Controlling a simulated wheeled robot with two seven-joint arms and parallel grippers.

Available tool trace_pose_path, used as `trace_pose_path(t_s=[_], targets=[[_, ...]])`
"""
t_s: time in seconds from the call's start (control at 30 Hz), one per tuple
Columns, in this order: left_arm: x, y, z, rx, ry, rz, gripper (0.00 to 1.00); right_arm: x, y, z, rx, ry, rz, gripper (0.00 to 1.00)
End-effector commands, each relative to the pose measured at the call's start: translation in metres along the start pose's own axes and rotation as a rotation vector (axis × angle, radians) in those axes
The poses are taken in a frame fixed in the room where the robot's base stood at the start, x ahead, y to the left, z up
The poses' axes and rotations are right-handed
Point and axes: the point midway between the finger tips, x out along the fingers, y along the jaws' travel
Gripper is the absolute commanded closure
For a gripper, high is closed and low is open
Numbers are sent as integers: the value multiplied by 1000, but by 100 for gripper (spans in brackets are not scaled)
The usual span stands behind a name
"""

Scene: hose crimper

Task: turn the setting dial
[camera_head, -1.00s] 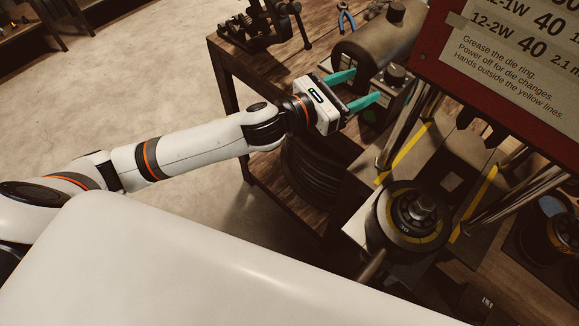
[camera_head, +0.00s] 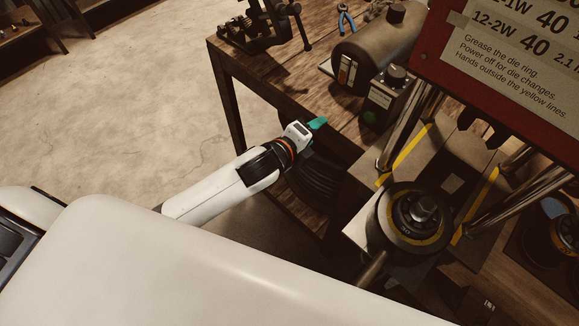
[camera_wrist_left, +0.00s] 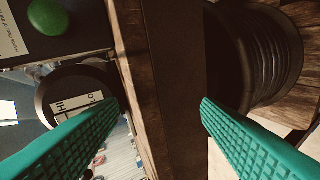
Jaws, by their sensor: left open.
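A round dark dial (camera_head: 412,221) with a yellow marked ring and a metal centre stands at the front of the press, on a pale plate. A small control box (camera_head: 378,97) behind it carries a black knob (camera_head: 396,76) and a green button (camera_head: 370,117). I cannot tell for sure which of these two is the setting dial. My left gripper (camera_head: 317,124) is to the left of both, touching neither. In the left wrist view its teal fingers (camera_wrist_left: 160,104) are apart and empty, with the bench edge between them. The green button (camera_wrist_left: 47,16) shows there too. My right gripper is out of view.
The wooden bench (camera_head: 270,72) holds a dark cylinder (camera_head: 375,50) and a vise (camera_head: 263,25). Coiled hose (camera_head: 315,180) sits below the bench top, near my left gripper. Metal posts (camera_head: 405,130) and a red sign panel (camera_head: 500,75) stand on the right.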

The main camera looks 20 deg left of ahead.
Motion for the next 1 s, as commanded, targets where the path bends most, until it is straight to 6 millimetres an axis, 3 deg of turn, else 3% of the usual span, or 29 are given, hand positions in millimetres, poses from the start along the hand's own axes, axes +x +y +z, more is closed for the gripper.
trace_pose_path(t_s=[0.5, 0.7, 1.0], targets=[[4, -101, 0, -485, 92, -232, 42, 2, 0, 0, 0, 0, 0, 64], [2, -123, 2, -588, 122, -280, 42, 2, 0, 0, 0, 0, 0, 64], [2, -130, 2, -620, 131, -293, 42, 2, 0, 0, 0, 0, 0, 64]])
